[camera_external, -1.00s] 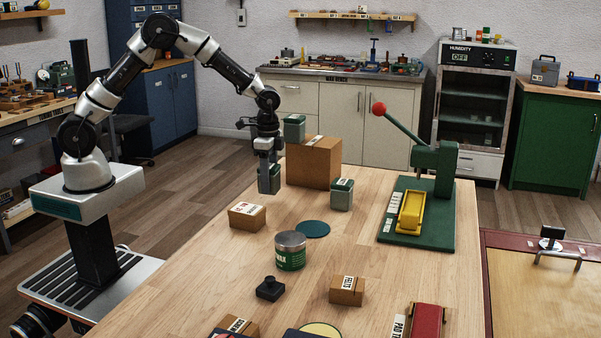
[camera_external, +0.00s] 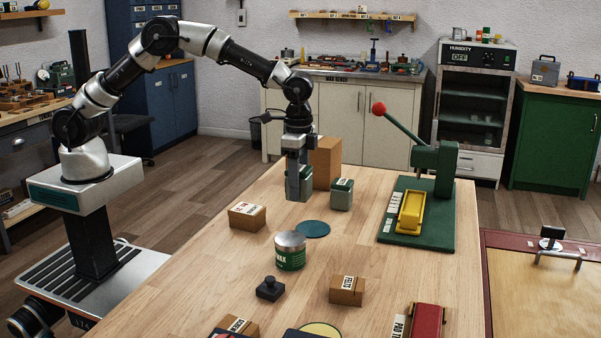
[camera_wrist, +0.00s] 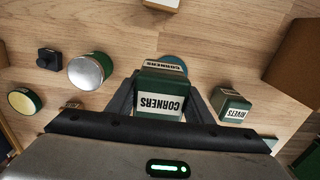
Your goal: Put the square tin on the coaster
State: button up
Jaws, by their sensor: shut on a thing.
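My gripper (camera_external: 298,172) is shut on a green square tin (camera_external: 299,188) and holds it upright above the table, behind the coaster and a little to its left in the external view. In the wrist view the held tin (camera_wrist: 160,93) sits between both fingers and reads CORNERS on its lid and side. The flat round teal coaster (camera_external: 313,229) lies bare on the table. In the wrist view its edge (camera_wrist: 174,59) shows past the tin, which hides most of it. A second green square tin (camera_external: 341,196), labelled RIVETS in the wrist view (camera_wrist: 232,106), stands to the right of my gripper.
A tall cardboard box (camera_external: 327,163) stands behind my gripper; my arm covers part of it. A small box (camera_external: 247,216) is left of the coaster, a round wax tin (camera_external: 290,251) in front. A green press (camera_external: 420,222) stands to the right.

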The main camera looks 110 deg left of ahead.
notch_tip(320, 180, down, 10)
jog(key=shift+w+d+r+b, duration=0.1)
jog(key=shift+r+b, duration=0.1)
jog(key=shift+b, duration=0.2)
jog(key=shift+f, duration=0.1)
jog(key=shift+f, duration=0.15)
jog(key=o, duration=1.2)
